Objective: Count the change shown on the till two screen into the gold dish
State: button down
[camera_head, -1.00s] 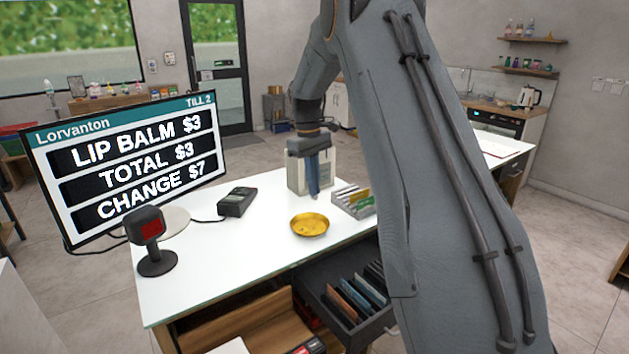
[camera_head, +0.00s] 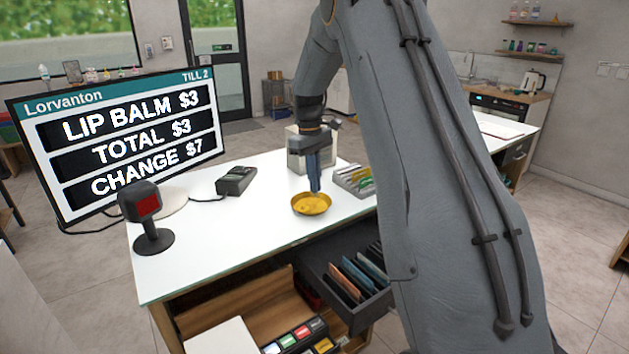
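The till two screen (camera_head: 118,145) stands at the left and reads lip balm $3, total $3, change $7. The gold dish (camera_head: 311,208) sits on the white counter near its front edge. I cannot make out whether anything lies in it. My gripper (camera_head: 315,188) points down just over the far side of the dish. Its fingers look close together, and I cannot tell if something is between them. An open dark drawer (camera_head: 337,306) below the counter edge holds several upright flat pieces, brownish-red and blue-grey. Part of the drawer is hidden behind my arm.
A scanner on a stand (camera_head: 147,215) and a card terminal (camera_head: 236,180) stand on the counter (camera_head: 215,235). A pale box (camera_head: 299,155) is behind my gripper. A grey rack with coloured cards (camera_head: 352,180) is right of the dish. A low shelf (camera_head: 240,312) is below.

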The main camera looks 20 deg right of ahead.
jog(key=c, duration=2)
grip_release()
jog(key=shift+r, duration=0.15)
jog(key=r+p, duration=0.1)
jog(key=r, duration=0.3)
jog(key=r+p, duration=0.1)
jog(key=r, duration=0.8)
jog(key=shift+w+a+r+p, duration=0.2)
jog(key=shift+w+r+p, duration=0.05)
jog(key=shift+w+p, duration=0.15)
